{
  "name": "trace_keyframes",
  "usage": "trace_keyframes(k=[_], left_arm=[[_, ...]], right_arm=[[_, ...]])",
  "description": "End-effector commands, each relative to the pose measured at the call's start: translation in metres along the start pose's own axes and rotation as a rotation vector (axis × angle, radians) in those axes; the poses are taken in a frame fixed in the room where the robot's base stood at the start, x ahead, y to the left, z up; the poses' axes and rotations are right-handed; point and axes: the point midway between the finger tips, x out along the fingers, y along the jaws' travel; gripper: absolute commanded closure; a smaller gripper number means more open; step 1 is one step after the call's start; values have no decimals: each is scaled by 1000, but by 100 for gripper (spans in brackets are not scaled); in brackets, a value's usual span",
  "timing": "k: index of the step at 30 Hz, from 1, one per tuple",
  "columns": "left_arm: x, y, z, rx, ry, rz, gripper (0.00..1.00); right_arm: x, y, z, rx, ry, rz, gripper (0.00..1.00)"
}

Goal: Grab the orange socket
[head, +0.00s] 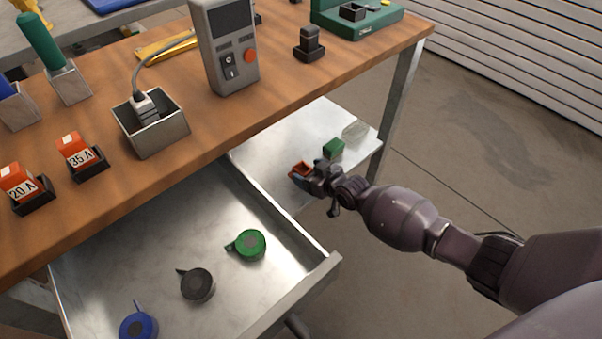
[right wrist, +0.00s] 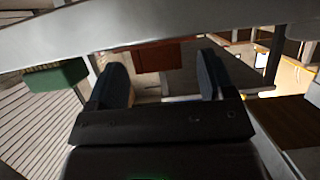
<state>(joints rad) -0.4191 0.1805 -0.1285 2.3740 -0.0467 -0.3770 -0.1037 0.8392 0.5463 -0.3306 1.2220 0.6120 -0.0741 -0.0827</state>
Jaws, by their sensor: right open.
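The orange socket (head: 301,170) is a small block at the lower metal shelf, right at the tips of my right gripper (head: 312,177). The gripper partly hides it. In the right wrist view the orange socket (right wrist: 157,56) shows as a dark orange-red block in the gap between the two spread fingers of my right gripper (right wrist: 160,72). The gripper is open; I cannot tell whether either finger touches the block. My left gripper is not in view.
A green socket (head: 333,148) sits close by on the shelf (head: 275,160), with a clear piece (head: 355,130) behind it. An open drawer (head: 215,270) with green, black and blue round items is at left. The wooden tabletop (head: 200,110) overhangs the shelf.

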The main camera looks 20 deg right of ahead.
Motion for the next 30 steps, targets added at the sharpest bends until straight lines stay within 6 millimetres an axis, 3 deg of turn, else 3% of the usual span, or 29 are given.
trace_keyframes(k=[11,22,30], left_arm=[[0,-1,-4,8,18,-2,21],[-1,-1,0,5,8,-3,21],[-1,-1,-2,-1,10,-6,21]], right_arm=[[9,1,-3,-2,3,1,24],[9,1,-2,-2,2,0,79],[8,1,-5,-2,4,1,79]])
